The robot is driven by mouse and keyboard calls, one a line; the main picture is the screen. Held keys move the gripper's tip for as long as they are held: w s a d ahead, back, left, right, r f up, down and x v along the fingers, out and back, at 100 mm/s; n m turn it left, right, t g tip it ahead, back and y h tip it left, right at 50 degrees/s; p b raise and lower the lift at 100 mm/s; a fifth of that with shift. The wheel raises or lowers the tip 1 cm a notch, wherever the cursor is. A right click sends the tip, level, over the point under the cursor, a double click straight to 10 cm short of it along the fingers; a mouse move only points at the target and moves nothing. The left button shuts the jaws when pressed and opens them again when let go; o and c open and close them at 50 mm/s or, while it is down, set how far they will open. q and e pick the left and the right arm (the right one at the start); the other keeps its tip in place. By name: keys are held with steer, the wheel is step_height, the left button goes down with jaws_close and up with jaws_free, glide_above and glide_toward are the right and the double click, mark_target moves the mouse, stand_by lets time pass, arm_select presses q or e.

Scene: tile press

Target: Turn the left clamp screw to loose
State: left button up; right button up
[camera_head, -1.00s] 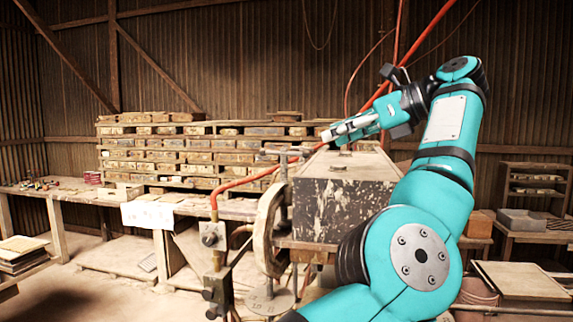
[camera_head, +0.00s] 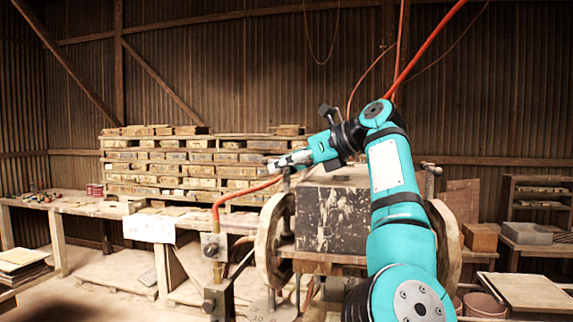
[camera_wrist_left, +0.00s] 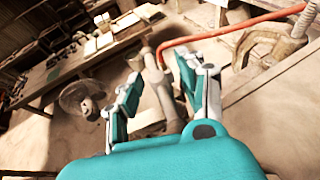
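The left clamp screw (camera_wrist_left: 158,85) is a pale metal T-shaped screw. In the left wrist view its upper part stands between and beyond the two fingers of my left gripper (camera_wrist_left: 157,68). The fingers are spread apart and I see no clear grip on it. In the head view my left gripper (camera_head: 272,163) points left at the top of the left clamp screw (camera_head: 286,182), above the left edge of the press, and covers most of its handle. My right gripper is not in view.
The press has a dark speckled block (camera_head: 335,218) and a round wheel (camera_head: 272,238) at its left. A second clamp screw (camera_head: 430,180) stands at its right. An orange hose (camera_head: 245,190) runs close beside my gripper. Stacked tiles (camera_head: 185,165) fill the back.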

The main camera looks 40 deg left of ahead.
arm_select(q)
steer(key=shift+c, duration=0.4)
jaws_close()
steer(key=shift+r, duration=0.2)
stand_by(0.8)
steer(key=shift+o, duration=0.4)
jaws_free()
steer(key=shift+f, duration=0.15)
steer(key=v, duration=1.2)
